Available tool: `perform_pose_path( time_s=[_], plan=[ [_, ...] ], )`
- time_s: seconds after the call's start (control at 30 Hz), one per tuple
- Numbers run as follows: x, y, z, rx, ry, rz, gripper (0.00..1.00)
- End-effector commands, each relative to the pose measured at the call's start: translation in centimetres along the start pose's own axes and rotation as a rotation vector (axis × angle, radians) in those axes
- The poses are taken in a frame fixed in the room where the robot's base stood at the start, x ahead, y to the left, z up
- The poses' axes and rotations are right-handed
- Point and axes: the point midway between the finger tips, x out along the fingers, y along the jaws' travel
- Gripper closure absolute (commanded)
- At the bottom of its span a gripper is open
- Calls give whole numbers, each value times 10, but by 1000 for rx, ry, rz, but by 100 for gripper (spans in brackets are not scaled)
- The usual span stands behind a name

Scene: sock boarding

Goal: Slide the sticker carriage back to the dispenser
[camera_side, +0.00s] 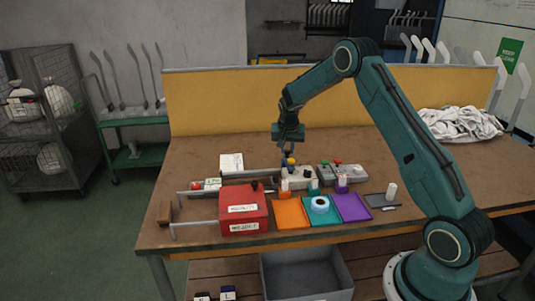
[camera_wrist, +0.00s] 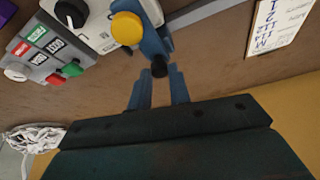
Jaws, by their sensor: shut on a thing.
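A blue carriage (camera_wrist: 155,42) with a dark knob (camera_wrist: 159,69) is in the wrist view, beside a pale box (camera_wrist: 97,38) with a black dial and near a yellow round button (camera_wrist: 127,28). My gripper (camera_wrist: 160,85) has its two blue fingers closed in on the knob, one on each side. In the side view my gripper (camera_side: 288,153) points down at the back of the pale box (camera_side: 298,181), and the carriage is mostly hidden there. I cannot tell for sure which unit is the dispenser.
A red reject bin (camera_side: 243,209) stands at the front left. Orange (camera_side: 291,216), teal (camera_side: 331,218) and purple (camera_side: 350,207) trays lie in front of the pale box. A grey button box (camera_side: 347,171) is to its right. A white card (camera_side: 231,162) lies behind left. White cloth (camera_side: 460,124) lies far right.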

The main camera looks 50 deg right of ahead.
Motion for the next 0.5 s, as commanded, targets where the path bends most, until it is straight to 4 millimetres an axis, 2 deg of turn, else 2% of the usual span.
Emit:
perform_pose_path(
  time_s=[0.1, 0.37, 0.4, 0.5],
  plan=[
    [0, 8, -3, 3, 4, 0, 100],
    [1, 11, -3, 6, 4, 6, 100],
    [1, 11, -3, 7, 4, 6, 75],
    [1, 10, -3, 6, 3, 4, 59]
  ],
)
